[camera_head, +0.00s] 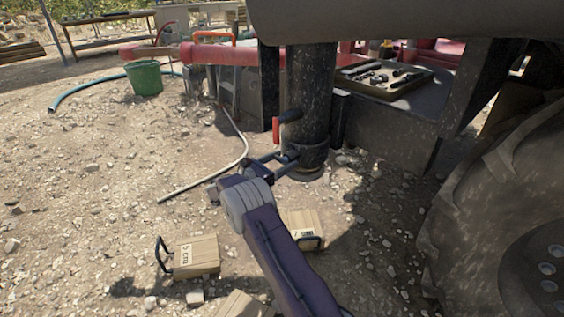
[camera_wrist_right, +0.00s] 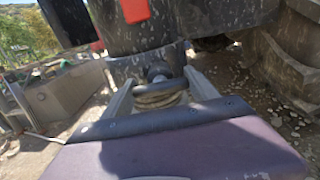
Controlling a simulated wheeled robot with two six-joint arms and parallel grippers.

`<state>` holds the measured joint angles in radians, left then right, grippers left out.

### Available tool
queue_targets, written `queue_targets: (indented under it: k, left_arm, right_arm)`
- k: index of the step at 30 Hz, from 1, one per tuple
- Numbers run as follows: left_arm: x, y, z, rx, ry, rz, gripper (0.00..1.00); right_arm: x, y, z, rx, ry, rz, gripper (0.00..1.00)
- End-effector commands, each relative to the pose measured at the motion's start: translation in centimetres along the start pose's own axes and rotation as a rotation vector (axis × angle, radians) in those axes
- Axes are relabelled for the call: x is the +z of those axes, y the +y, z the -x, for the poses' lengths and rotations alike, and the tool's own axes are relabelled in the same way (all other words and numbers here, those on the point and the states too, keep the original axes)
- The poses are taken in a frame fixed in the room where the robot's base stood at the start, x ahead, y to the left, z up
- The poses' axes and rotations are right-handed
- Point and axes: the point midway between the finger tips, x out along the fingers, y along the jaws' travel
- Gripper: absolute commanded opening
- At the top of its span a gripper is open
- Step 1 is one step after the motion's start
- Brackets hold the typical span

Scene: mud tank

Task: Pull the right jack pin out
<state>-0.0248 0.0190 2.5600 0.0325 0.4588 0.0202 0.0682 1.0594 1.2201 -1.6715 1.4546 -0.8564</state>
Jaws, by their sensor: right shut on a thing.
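The right jack leg (camera_head: 311,95) is a dark, speckled upright cylinder on a round foot at the centre of the head view; it also shows in the wrist view (camera_wrist_right: 142,40). The jack pin (camera_wrist_right: 158,93) has a ring-like end and points into the lower part of the leg. My right gripper (camera_head: 277,161) reaches the leg from the front, low down, and is shut on the pin. Its two fingers lie either side of the pin's ring in the wrist view (camera_wrist_right: 160,84). The pin's far end is hidden. My left gripper is out of view.
A red-handled crank (camera_head: 276,130) sticks out above my gripper. A large tyre (camera_head: 500,200) stands at the right. A bent rod (camera_head: 207,180) and green bucket (camera_head: 144,78) are at the left.

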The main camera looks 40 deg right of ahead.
Motion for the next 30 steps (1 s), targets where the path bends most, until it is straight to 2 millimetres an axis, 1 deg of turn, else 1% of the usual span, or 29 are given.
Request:
queue_targets:
  k: [2, 4, 7, 9, 12, 15, 23, 24, 25, 26, 30]
  left_arm:
    - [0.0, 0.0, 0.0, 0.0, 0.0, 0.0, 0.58]
    - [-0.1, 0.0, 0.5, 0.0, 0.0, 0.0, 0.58]
    - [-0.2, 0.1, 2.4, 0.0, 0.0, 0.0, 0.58]
    - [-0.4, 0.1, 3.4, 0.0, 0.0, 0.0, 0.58]
    - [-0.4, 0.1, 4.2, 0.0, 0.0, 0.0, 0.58]
    - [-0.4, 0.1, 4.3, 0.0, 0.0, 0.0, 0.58]
    - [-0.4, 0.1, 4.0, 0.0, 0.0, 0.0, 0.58]
    - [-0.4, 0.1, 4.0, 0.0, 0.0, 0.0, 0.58]
    - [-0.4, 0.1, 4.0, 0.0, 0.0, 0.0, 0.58]
    - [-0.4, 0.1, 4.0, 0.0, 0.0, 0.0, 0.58]
    - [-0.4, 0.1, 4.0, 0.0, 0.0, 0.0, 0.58]
  right_arm:
    - [0.0, 0.0, 0.0, 0.0, 0.0, 0.0, 0.0]
    - [0.2, 0.0, 0.4, 0.001, 0.001, 0.001, 0.0]
    - [0.7, 0.1, 2.1, 0.003, 0.002, 0.003, 0.0]
    - [0.6, 0.1, 3.4, 0.004, 0.003, 0.003, 0.0]
    - [0.3, 0.1, 4.8, 0.003, 0.003, 0.002, 0.0]
    - [0.1, 0.0, 5.5, 0.002, 0.002, 0.001, 0.0]
    - [-0.2, 0.0, 5.6, 0.001, 0.002, 0.001, 0.0]
    - [-0.2, 0.0, 5.6, 0.0, 0.003, 0.002, 0.79]
    - [-0.2, 0.0, 5.6, 0.0, 0.003, 0.002, 0.88]
    - [-0.2, 0.0, 5.6, 0.0, 0.002, 0.001, 0.9]
    - [-0.1, 0.0, 5.5, 0.0, 0.001, 0.001, 0.9]
